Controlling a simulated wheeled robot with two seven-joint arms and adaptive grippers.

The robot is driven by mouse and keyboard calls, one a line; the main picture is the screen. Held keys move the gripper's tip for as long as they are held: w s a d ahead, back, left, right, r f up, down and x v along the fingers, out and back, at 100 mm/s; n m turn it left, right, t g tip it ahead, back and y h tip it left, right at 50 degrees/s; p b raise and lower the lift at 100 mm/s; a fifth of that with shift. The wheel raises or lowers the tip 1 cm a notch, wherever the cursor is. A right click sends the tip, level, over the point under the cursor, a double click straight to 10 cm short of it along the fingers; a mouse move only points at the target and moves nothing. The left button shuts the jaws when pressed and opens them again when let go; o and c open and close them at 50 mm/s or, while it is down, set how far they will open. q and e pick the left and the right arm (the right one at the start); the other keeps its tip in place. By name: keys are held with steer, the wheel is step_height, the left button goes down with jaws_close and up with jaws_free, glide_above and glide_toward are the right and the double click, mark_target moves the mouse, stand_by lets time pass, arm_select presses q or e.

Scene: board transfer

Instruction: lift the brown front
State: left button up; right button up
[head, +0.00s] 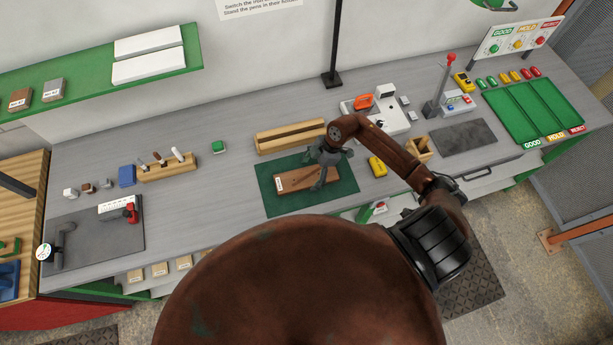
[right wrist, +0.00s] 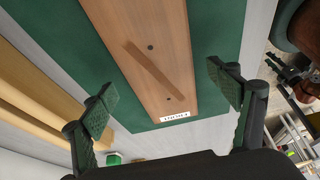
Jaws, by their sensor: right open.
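The brown front (head: 299,181) is a flat brown board with a small white label at one end. It lies flat on a green mat (head: 268,207) on the workbench. My right gripper (head: 316,172) is above the board in the head view. In the right wrist view my right gripper (right wrist: 163,93) is open and empty, its green-padded fingers apart on either side of the board's line. My left gripper is not in view.
A wooden slotted block (head: 290,138) stands just behind the mat. A yellow device (head: 377,166) sits right of the mat, near a small wooden box (head: 419,149). A wooden tool rack (head: 168,170) stands to the left. The bench between rack and mat is mostly clear.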

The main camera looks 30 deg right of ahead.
steer(key=shift+a+f, duration=0.2)
steer(key=shift+f, duration=0.35)
steer(key=shift+c, duration=0.7)
steer(key=c, duration=1.3)
